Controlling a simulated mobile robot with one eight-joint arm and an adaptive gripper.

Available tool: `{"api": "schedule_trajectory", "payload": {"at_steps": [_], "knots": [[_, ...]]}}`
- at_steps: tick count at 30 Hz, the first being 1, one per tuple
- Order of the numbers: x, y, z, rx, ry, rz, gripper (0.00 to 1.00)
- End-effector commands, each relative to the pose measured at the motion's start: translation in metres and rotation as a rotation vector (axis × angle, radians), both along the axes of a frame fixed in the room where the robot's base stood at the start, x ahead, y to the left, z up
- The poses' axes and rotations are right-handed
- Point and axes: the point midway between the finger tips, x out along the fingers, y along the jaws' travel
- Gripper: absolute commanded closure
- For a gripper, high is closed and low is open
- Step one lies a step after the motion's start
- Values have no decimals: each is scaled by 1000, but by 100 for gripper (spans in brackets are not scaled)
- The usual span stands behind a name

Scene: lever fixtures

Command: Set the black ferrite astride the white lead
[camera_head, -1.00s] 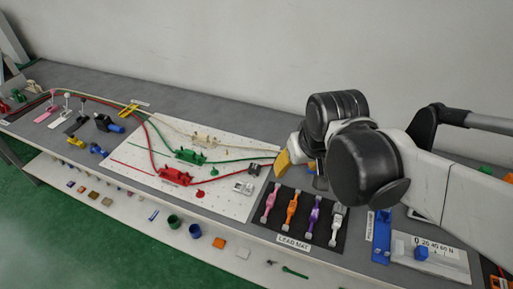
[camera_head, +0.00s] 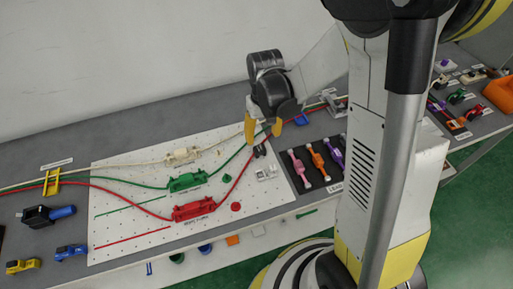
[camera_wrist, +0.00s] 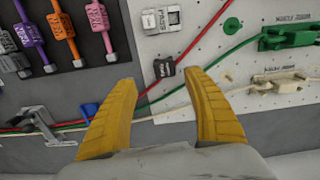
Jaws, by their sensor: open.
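The black ferrite (camera_head: 260,150) is a small dark block at the red lead, near the board's right edge. In the wrist view the ferrite (camera_wrist: 164,67) shows between and just beyond my fingertips, apart from them; I cannot tell how it is fixed. The white lead (camera_wrist: 237,90) runs from a cream holder (camera_wrist: 278,81) and passes behind my fingers. In the head view that cream holder (camera_head: 181,156) is at the board's back. My gripper (camera_head: 263,128) is open and empty, with yellow fingers pointing down behind the ferrite; it also shows in the wrist view (camera_wrist: 162,78).
Red (camera_head: 194,209) and green (camera_head: 187,181) holders carry their leads on the pegboard (camera_head: 130,225). A white block (camera_head: 266,173) sits near the ferrite. The dark lead mat (camera_head: 319,178) with coloured pieces lies to the right. A yellow guide (camera_head: 51,182) stands left.

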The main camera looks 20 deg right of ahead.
Motion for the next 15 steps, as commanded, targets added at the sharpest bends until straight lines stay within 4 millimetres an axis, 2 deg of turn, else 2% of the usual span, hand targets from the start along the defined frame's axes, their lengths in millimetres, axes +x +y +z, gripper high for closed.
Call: {"api": "schedule_trajectory", "payload": {"at_steps": [1, 3, 10, 15], "knots": [[1, 0, -12, 0, 0, 0, 41], [1, 0, -21, 0, -1, 0, 41], [1, 2, -36, 0, -1, 0, 41], [4, 8, -62, 0, -1, 1, 41]]}}
